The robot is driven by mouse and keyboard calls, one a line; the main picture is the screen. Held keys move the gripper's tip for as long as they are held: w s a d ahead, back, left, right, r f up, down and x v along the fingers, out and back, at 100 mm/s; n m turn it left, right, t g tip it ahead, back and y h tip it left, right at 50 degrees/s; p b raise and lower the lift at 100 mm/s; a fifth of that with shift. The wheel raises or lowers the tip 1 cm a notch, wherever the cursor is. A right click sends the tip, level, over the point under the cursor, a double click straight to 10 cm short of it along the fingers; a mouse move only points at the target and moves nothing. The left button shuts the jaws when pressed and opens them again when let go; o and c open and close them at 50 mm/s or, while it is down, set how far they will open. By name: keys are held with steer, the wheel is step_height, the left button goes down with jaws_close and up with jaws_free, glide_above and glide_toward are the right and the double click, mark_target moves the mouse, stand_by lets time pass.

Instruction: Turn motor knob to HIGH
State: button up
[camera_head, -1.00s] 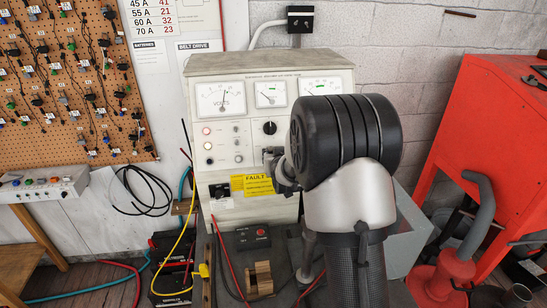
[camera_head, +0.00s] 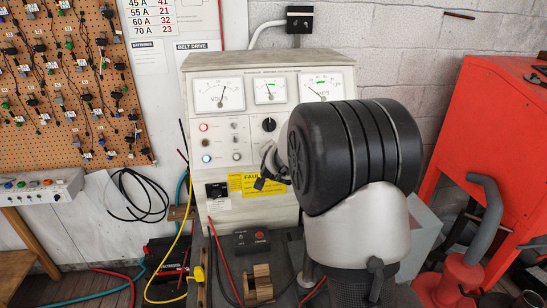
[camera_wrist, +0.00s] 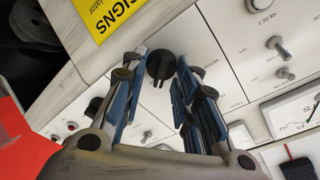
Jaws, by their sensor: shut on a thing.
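In the wrist view, a black round knob (camera_wrist: 160,65) sits on a white panel, between the blue-padded fingertips of my gripper (camera_wrist: 155,82). The fingers are shut on it from both sides. The knob's setting marks are not readable.
A yellow label (camera_wrist: 98,16) and metal toggle switches (camera_wrist: 285,74) lie near the held knob. A small black box with a red button (camera_head: 252,241) and a wooden block (camera_head: 259,284) stand before the bench. A red cabinet (camera_head: 490,140) is at right.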

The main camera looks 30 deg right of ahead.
steer(key=m+g+p, duration=0.1)
steer(key=m, duration=1)
steer(key=shift+s+f+m, duration=0.1)
steer(key=shift+m, duration=0.2)
stand_by(0.4)
steer(key=o, duration=1)
steer(key=v, duration=1.2)
steer(key=shift+r, duration=0.2)
